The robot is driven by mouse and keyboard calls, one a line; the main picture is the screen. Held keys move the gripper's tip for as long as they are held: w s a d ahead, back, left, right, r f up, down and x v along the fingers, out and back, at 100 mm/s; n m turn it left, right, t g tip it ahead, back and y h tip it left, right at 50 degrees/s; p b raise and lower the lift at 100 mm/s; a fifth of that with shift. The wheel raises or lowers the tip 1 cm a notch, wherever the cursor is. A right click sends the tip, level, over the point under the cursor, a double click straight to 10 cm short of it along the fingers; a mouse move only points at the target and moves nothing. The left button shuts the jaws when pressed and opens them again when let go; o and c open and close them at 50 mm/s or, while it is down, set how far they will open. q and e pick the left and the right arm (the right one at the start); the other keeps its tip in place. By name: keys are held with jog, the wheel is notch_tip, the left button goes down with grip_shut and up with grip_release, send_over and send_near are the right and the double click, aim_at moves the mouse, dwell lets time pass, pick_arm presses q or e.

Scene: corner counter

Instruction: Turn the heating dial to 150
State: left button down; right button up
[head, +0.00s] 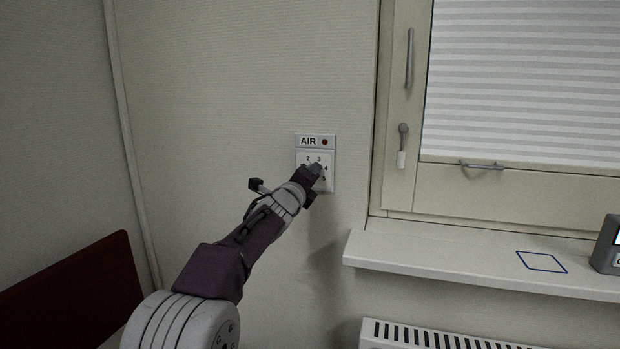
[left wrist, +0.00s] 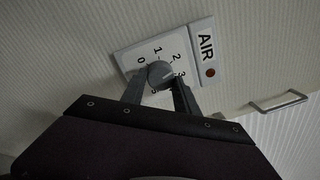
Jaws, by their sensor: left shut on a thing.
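A white wall panel labelled AIR (head: 331,156) carries a round grey dial (left wrist: 159,71) with small numbers around it. In the left wrist view the AIR panel (left wrist: 143,48) shows 0, 1, 2 and 3, with other marks partly covered. My left gripper (head: 316,169) reaches up to the panel. In the left wrist view, the fingers of my left gripper (left wrist: 158,84) stand on both sides of the dial and are shut on it. A pale line on the dial seems to point near 3. No 150 marking shows. My right gripper is not in view.
A small red light (head: 324,142) is beside the AIR label. A window (head: 522,80) with handles and a sill (head: 450,259) is at the right. A grey device (head: 606,246) stands on the sill, and a white radiator (head: 445,338) is below. A dark red panel (head: 75,300) is at lower left.

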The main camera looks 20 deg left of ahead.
pick_arm(q)
jog(key=c, duration=0.9)
grip_release()
jog(key=s+b, duration=0.1)
jog(key=s, duration=0.3)
jog(key=s+b, duration=0.1)
jog(key=s, duration=0.4)
jog(key=shift+a+f, duration=0.2)
